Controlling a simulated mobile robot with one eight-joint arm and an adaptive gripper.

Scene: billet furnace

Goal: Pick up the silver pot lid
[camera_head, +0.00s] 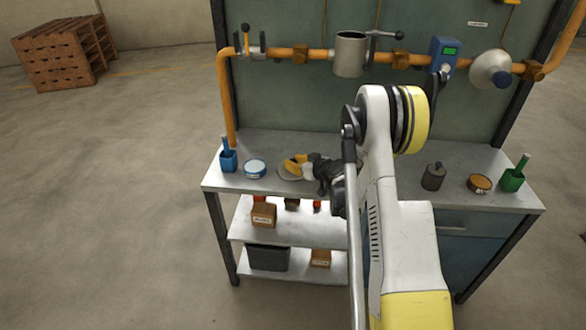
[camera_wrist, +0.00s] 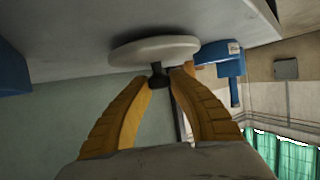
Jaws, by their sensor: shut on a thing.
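The pale silver pot lid (camera_wrist: 155,50) is a round disc with a dark knob (camera_wrist: 158,72) in the wrist view. My gripper (camera_wrist: 165,76), with yellow fingers, is shut on the knob, a fingertip on either side. In the head view the lid (camera_head: 284,174) shows as a grey rim at the left end of my gripper (camera_head: 294,165), over the left half of the bench top. My fingers cover part of it there. I cannot tell whether the lid touches the bench.
The grey bench (camera_head: 330,142) carries a round blue tin (camera_head: 255,168) and blue holder (camera_head: 228,160) left of the lid. A dark canister (camera_head: 434,177), brown tin (camera_head: 479,183) and green holder (camera_head: 513,178) stand right. An orange pipe (camera_head: 275,54) crosses behind.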

